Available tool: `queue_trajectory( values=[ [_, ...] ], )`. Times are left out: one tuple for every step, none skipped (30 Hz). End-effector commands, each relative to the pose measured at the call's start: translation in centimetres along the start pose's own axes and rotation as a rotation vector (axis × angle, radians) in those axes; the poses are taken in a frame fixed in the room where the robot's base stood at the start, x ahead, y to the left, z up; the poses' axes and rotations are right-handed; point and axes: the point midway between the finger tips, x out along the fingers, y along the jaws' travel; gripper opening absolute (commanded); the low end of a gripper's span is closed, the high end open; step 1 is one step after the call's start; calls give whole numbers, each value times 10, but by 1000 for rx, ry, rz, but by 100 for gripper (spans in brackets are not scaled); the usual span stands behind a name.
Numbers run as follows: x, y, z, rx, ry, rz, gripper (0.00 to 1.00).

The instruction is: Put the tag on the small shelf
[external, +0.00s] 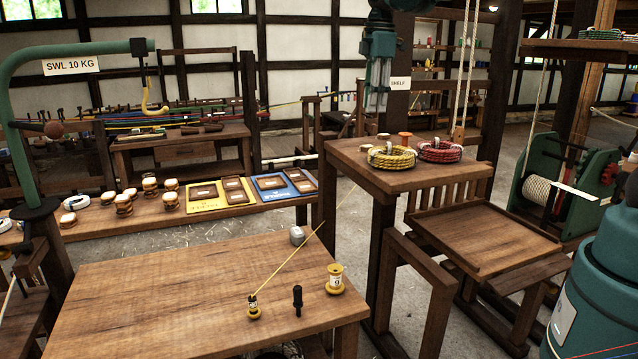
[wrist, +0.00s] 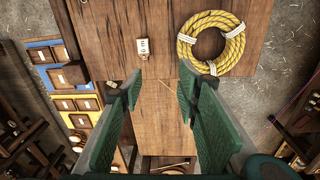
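In the wrist view a small pale tag (wrist: 143,47) with dark marking lies on a brown wooden top (wrist: 115,30), left of a yellow rope coil (wrist: 212,42). In the external view the yellow coil (external: 391,158) lies on the raised wooden stand (external: 400,180); a small pale item (external: 366,148) beside it may be the tag. My gripper (wrist: 161,82) is open and empty, its green fingers apart, with the tag beyond the left fingertip. In the external view my gripper (external: 377,100) hangs above the stand. A SHELF label (external: 399,83) is on the post behind it.
Yellow and blue trays (external: 288,183) lie left of the stand.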

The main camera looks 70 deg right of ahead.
Motion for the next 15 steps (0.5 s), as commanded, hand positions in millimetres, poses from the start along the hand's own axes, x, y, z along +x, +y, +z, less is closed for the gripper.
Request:
queue_trajectory(
  values=[
    [-5,-12,0,13,7,10,32],
    [-7,-18,0,24,12,17,32],
    [-10,-27,-1,37,18,26,32],
    [-12,-32,-2,48,24,33,32],
    [-14,-39,-2,58,29,39,32],
    [-17,-47,-2,73,36,47,32],
    [-19,-53,-2,83,42,54,32],
    [-21,-59,-2,94,48,60,32],
    [-24,-68,-2,108,55,68,32],
    [-25,-74,-2,118,62,74,32],
    [-27,-80,-2,129,68,80,32],
    [-29,-88,-1,143,76,87,32],
    [-30,-94,0,155,83,92,32],
    [-31,-100,0,164,90,98,32],
    [-33,-109,1,179,98,105,32]
  ],
)
